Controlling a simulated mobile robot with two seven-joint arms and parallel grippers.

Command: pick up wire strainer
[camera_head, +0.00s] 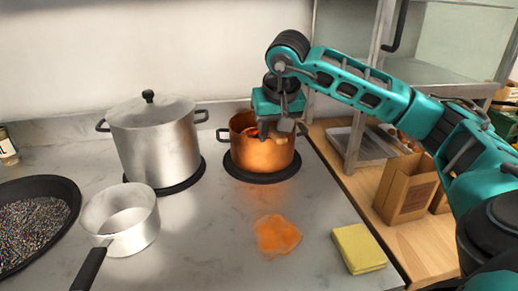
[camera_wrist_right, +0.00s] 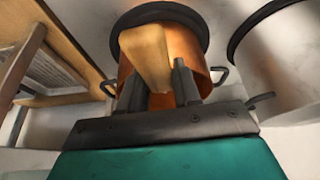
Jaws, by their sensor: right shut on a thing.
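The copper pot (camera_head: 262,155) stands on a black burner plate at the back right of the counter. My right gripper (camera_head: 277,131) reaches down at the pot's opening. In the right wrist view, the right gripper (camera_wrist_right: 158,85) is shut on a light wooden handle (camera_wrist_right: 146,52), which I take to be the wire strainer's. My left gripper is not in view.
A lidded steel pot (camera_head: 155,140) stands left of the copper pot. A small saucepan (camera_head: 125,218) and a dark pan (camera_head: 38,222) are farther left. An orange cloth-like patch (camera_head: 277,235) and yellow sponge (camera_head: 359,248) lie in front. Paper bags (camera_head: 405,190) stand at right.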

